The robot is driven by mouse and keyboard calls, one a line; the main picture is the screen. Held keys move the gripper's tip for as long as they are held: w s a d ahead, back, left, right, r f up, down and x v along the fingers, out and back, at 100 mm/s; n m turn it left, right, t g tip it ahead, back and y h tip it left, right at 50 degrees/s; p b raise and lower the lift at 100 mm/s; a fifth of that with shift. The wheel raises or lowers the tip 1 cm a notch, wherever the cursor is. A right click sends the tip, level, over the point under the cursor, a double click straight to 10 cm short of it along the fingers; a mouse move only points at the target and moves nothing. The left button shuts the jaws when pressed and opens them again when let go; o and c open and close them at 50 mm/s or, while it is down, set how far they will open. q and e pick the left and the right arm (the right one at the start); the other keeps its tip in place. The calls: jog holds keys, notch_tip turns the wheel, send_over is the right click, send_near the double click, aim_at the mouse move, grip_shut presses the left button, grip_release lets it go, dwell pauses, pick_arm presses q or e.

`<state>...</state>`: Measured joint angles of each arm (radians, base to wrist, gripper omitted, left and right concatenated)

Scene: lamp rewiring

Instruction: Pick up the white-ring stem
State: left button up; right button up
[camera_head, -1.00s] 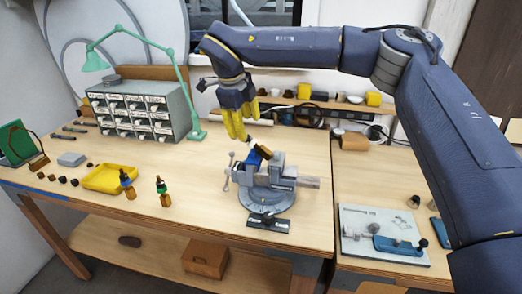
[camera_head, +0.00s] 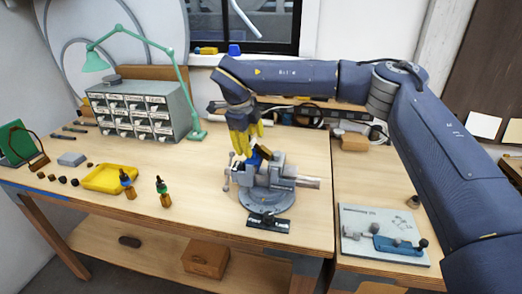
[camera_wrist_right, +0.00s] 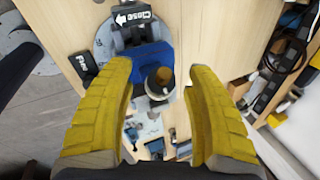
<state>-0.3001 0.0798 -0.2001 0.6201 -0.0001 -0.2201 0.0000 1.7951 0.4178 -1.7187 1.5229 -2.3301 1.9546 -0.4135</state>
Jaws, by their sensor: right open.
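The stem (camera_wrist_right: 161,80) stands in the jaws of the bench vise (camera_head: 262,182), tilted in the head view. My right gripper (camera_head: 244,146) has yellow fingers and points down over the vise. In the right wrist view the fingers (camera_wrist_right: 160,72) are spread apart on either side of the stem, with gaps. My left gripper is not in view.
Two other stems, one with a blue ring (camera_head: 127,186) and one with a green ring (camera_head: 162,190), stand left of the vise beside a yellow tray (camera_head: 112,179). A drawer cabinet (camera_head: 143,110) and green lamp (camera_head: 185,80) stand behind. A fixture board (camera_head: 365,240) lies at right.

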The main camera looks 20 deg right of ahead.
grip_shut()
dwell(0.4)
